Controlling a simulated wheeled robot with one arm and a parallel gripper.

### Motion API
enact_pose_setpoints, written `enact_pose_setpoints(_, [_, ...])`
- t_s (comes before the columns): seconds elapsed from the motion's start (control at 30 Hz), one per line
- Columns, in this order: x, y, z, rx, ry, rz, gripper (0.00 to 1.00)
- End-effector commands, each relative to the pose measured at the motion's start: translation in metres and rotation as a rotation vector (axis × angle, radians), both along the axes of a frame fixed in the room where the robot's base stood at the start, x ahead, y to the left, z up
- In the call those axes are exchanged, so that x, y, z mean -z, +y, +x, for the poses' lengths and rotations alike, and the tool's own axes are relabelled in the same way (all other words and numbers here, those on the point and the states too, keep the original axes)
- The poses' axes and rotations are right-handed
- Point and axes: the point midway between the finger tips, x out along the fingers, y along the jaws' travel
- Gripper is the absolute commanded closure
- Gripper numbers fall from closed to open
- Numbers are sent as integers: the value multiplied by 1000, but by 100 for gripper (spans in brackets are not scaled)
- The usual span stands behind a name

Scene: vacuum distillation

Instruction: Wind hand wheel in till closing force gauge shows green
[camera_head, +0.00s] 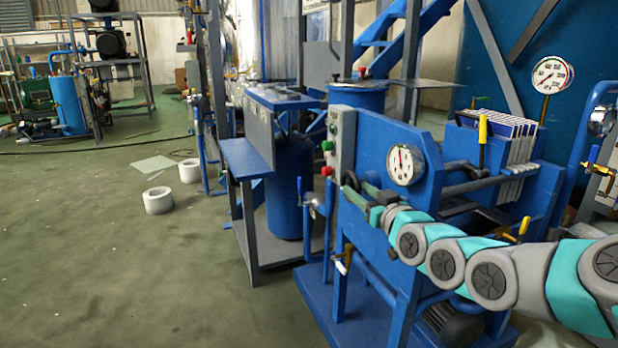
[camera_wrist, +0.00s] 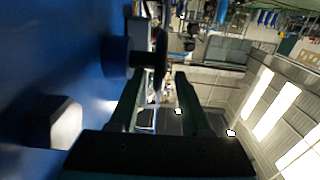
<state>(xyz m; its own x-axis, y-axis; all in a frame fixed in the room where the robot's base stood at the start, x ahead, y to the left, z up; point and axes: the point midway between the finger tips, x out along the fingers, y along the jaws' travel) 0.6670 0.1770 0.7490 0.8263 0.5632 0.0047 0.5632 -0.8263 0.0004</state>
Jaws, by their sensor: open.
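The hand wheel is a dark disc seen nearly edge-on in the wrist view (camera_wrist: 161,50), on a thick shaft from a blue panel. In the head view it is small and mostly hidden by my gripper (camera_head: 354,193). In the wrist view my gripper (camera_wrist: 158,78) is open, its two dark fingers apart, with the lower rim of the wheel appearing between them; contact cannot be told. A round white gauge (camera_head: 405,165) is on the blue press frame right of the wheel. Its needle points roughly upward; no green zone can be made out.
A grey control box (camera_head: 341,140) with green and red buttons stands just left of the wheel. Stacked white plates (camera_head: 513,140) and a second gauge (camera_head: 551,75) are at the right. Open green floor lies at the left, with white rings (camera_head: 158,201).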

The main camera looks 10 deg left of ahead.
Motion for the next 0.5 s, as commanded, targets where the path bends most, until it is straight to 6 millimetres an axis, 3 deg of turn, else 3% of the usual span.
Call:
enact_pose_setpoints(0.13, [0, 0, 8, 7, 3, -2, 52])
enact_pose_setpoints(0.5, [1, 29, 46, 3, 4, -3, 52])
